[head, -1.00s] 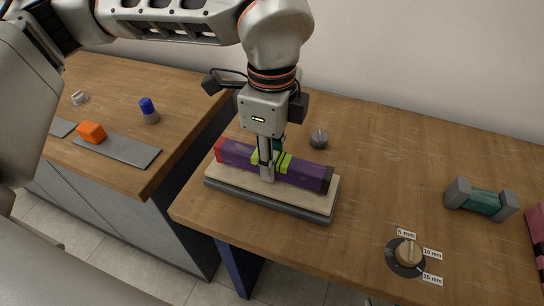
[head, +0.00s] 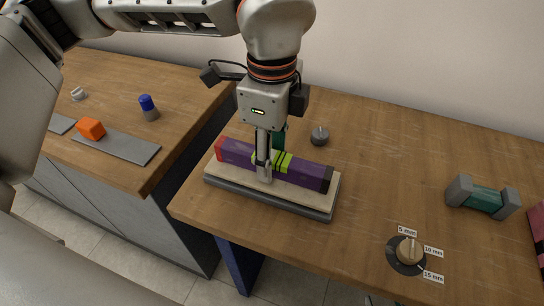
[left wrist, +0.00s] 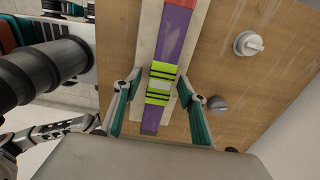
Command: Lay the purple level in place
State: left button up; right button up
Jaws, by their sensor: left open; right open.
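The purple level (head: 310,175) has a red end, a dark end and yellow-green bands near its middle. It lies lengthwise on a pale board with a grey base (head: 275,199) on the right-hand table. My left gripper (head: 265,172) points down over the level's middle, with one finger in front of it. In the left wrist view the two open fingers (left wrist: 160,85) stand on either side of the level's banded middle (left wrist: 160,83), with gaps beside it. My right gripper is not in view.
A dial marked 5, 10 and 15 mm (head: 409,251) is at the front right. A small grey knob (head: 319,136) stands behind the board. A teal and grey dumbbell-shaped object (head: 482,198) lies at right. The left counter holds an orange block (head: 91,129) and a blue-topped piece (head: 148,107).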

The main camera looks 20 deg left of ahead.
pick_arm(q)
notch_tip(320, 180, up, 11)
dwell(0.3)
jog(key=shift+f, duration=0.1)
